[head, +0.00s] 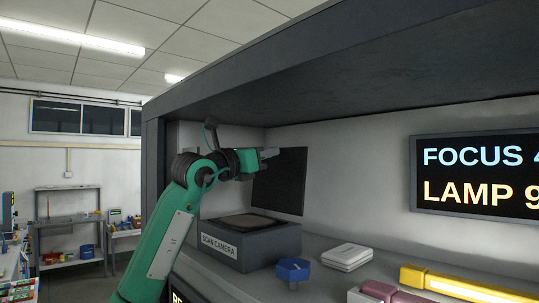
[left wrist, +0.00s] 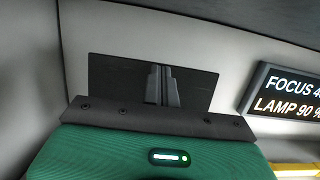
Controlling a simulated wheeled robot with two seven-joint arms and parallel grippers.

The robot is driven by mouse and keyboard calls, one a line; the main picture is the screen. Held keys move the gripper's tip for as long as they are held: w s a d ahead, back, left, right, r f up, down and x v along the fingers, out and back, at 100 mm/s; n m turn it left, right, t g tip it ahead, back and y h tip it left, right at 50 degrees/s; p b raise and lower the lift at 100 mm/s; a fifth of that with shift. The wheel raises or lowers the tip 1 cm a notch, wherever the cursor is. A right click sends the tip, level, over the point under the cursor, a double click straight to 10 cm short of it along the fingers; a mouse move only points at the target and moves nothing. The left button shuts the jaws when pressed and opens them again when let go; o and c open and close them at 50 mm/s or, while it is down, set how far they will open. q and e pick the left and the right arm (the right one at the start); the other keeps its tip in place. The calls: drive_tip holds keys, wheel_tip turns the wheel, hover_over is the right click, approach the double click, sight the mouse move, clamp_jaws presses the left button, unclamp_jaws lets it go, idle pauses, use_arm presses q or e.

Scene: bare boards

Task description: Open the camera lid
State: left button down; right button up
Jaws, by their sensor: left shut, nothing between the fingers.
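The grey scan camera box (head: 252,245), labelled "SCAN CAMERA", sits on the shelf of the cabinet. Its dark lid (head: 283,185) stands raised, nearly upright, at the back of the box, and the box's top shows uncovered. The lid also shows as a dark panel in the left wrist view (left wrist: 112,82). My left gripper (head: 270,153) is shut and empty at the upper left part of the lid. In the left wrist view its closed fingers (left wrist: 163,84) overlap the lid; I cannot tell whether they touch it. My right gripper is not in view.
A blue knob-like part (head: 291,270), a white case (head: 347,256), pink parts (head: 385,291) and a yellow bar (head: 455,284) lie right of the box. A display (head: 475,175) hangs on the back wall. The cabinet's dark roof (head: 330,85) is close above my left arm.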

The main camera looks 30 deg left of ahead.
use_arm(q)
drive_tip(key=b+v, duration=0.6)
drive_tip(key=v, duration=0.7)
